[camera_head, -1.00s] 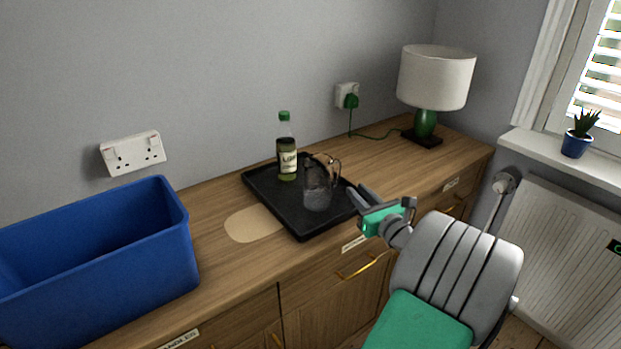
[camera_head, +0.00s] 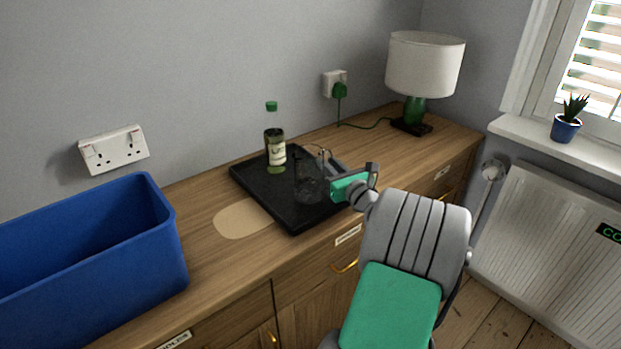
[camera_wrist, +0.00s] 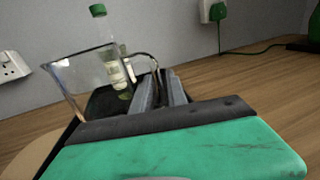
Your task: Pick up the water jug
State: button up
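The clear glass water jug (camera_head: 308,188) stands upright on the black tray (camera_head: 254,182), near its right side. In the wrist view the jug (camera_wrist: 82,82) is at the left, with its handle (camera_wrist: 146,57) reaching toward my fingers. My gripper (camera_head: 334,166) is at the handle side of the jug, with the fingers pointing at it. In the wrist view a narrow gap shows between the two fingers (camera_wrist: 161,88), and the handle's lower end meets that gap. I cannot tell whether the fingers touch the handle.
A green-capped bottle (camera_head: 275,152) stands on the tray behind the jug. A blue bin (camera_head: 90,255) fills the left of the wooden sideboard (camera_head: 215,205). A lamp (camera_head: 425,65) stands at the far right, its green cord running to a wall socket (camera_head: 335,84).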

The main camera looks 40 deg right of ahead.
grip_shut()
dwell(1.2)
